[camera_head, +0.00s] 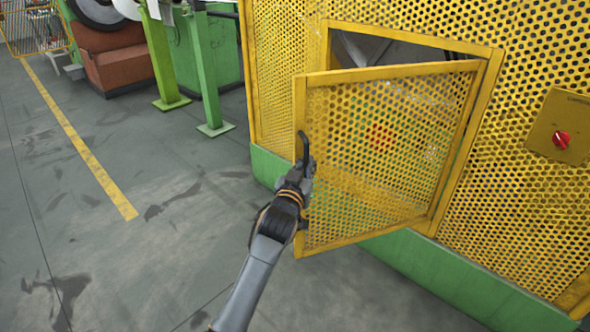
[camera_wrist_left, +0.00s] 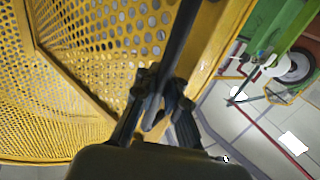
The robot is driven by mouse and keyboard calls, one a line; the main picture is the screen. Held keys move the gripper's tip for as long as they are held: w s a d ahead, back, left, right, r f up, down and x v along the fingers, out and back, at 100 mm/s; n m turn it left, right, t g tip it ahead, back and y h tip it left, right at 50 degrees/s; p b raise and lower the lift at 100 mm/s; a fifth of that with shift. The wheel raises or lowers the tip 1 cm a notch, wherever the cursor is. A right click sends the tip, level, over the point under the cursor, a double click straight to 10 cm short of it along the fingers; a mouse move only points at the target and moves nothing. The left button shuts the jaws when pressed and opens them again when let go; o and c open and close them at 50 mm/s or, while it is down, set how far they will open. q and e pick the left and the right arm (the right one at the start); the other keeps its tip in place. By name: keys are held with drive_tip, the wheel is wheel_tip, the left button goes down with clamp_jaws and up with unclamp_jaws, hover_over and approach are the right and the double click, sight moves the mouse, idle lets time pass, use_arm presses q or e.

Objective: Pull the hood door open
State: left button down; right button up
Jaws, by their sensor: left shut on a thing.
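The hood door (camera_head: 385,150) is a yellow perforated panel in a yellow frame. It is hinged on its right side and stands partly open, its left edge swung out from the opening. A black bar handle (camera_head: 304,148) is on the door's left edge. My left gripper (camera_head: 304,172) is shut on the handle. In the left wrist view the fingers of the left gripper (camera_wrist_left: 162,100) close around the dark handle (camera_wrist_left: 180,45), beside the door's yellow frame (camera_wrist_left: 215,45). The right gripper is in neither view.
The yellow perforated hood (camera_head: 520,110) surrounds the opening and has a red knob (camera_head: 561,139) at right. A green base (camera_head: 440,275) runs below it. Green posts (camera_head: 205,70) stand at the back left. The grey floor (camera_head: 90,240) at left is clear, with a yellow line (camera_head: 80,140).

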use_arm(q)
drive_tip(key=shift+a+f, duration=0.1)
drive_tip(key=shift+a, duration=0.2)
drive_tip(key=c, duration=1.4)
unclamp_jaws()
drive_tip(key=shift+a, duration=0.2)
drive_tip(key=shift+s+d, duration=0.2)
drive_tip(key=v, duration=1.1)
drive_tip(key=shift+s+a, duration=0.2)
drive_tip(key=shift+s, duration=0.15)
